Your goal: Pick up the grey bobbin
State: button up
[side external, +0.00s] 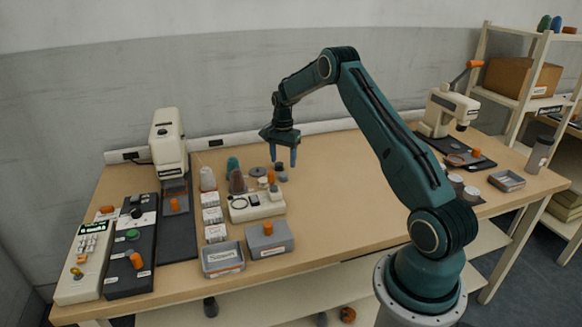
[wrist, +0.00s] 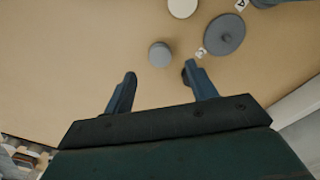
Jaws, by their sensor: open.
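A small grey round piece (wrist: 160,54), which may be the grey bobbin, stands on the tan tabletop in the wrist view, seen from above. It lies just beyond the gap between my fingertips, and nothing touches it. My gripper (wrist: 160,72) is open and empty. In the side view my gripper (side external: 286,163) points down above the table, over a cluster of small grey pieces (side external: 283,177). I cannot tell for certain which of these is the bobbin there.
A larger dark grey disc with a knob (wrist: 223,35) lies right of the grey piece, and a white disc (wrist: 183,7) lies beyond it. A cream box (side external: 257,207), a grey box (side external: 269,240) and a tray (side external: 222,259) stand nearby. The table's middle right is clear.

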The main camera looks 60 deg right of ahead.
aim_at(283, 174)
jog(key=shift+f, duration=0.25)
jog(key=shift+f, duration=2.55)
jog(key=c, duration=1.1)
